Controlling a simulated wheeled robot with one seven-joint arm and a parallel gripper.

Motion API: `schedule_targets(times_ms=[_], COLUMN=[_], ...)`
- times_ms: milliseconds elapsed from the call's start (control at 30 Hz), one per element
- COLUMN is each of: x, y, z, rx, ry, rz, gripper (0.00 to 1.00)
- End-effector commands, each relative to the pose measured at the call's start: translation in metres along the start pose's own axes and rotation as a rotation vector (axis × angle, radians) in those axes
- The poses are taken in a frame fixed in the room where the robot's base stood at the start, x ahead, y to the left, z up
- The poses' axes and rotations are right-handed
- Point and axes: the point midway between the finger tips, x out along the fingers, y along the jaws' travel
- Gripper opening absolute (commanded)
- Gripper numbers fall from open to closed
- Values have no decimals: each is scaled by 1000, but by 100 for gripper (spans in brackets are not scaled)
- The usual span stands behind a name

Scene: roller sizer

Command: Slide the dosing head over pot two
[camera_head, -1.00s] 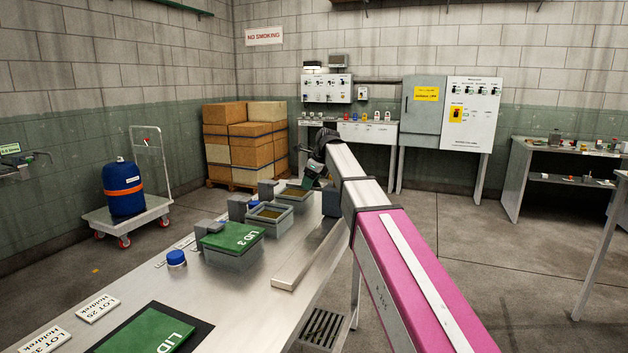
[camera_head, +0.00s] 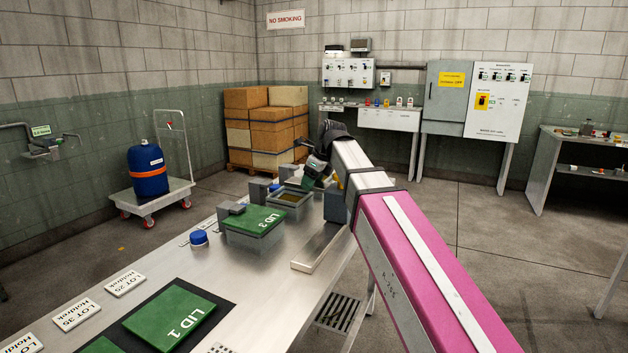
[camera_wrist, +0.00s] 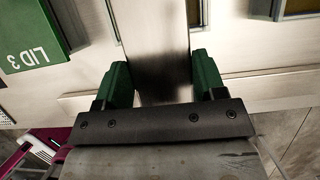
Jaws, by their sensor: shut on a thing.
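Pot two appears to be the middle pot (camera_head: 288,200) in the row on the steel bench, open with brownish contents. A nearer pot carries the green LID 3 (camera_head: 256,219); a farther one is partly hidden by my gripper (camera_head: 316,172). In the wrist view my gripper (camera_wrist: 163,85) is shut, its green fingers on both sides of a grey metal block (camera_wrist: 154,45), apparently the dosing head. There the block covers much of the middle pot (camera_wrist: 194,12), whose edges show on both sides. Its height above the pot cannot be told.
A raised metal rail (camera_head: 325,245) runs along the bench's right side. A blue-grey box (camera_head: 336,207) stands beside my gripper. A blue-capped item (camera_head: 199,238), label cards (camera_head: 125,283) and the green LID 1 (camera_head: 170,317) lie nearer on the bench.

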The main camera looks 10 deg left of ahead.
Motion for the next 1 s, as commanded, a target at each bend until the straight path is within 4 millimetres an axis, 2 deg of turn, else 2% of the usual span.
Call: schedule_targets(times_ms=[167,200,233,267,533,667,767,1000], x=[0,0,0,0,0,-7,-19,-60], y=[0,0,0,0,0,0,0,-1], z=[-1,-1,0,0,0,0,0,0], rx=[2,2,1,1,1,0,0,1], ry=[1,1,1,1,1,0,0,-1], rz=[2,2,2,2,1,0,0,-2], gripper=[21,77,86,89,89,89,89,89])
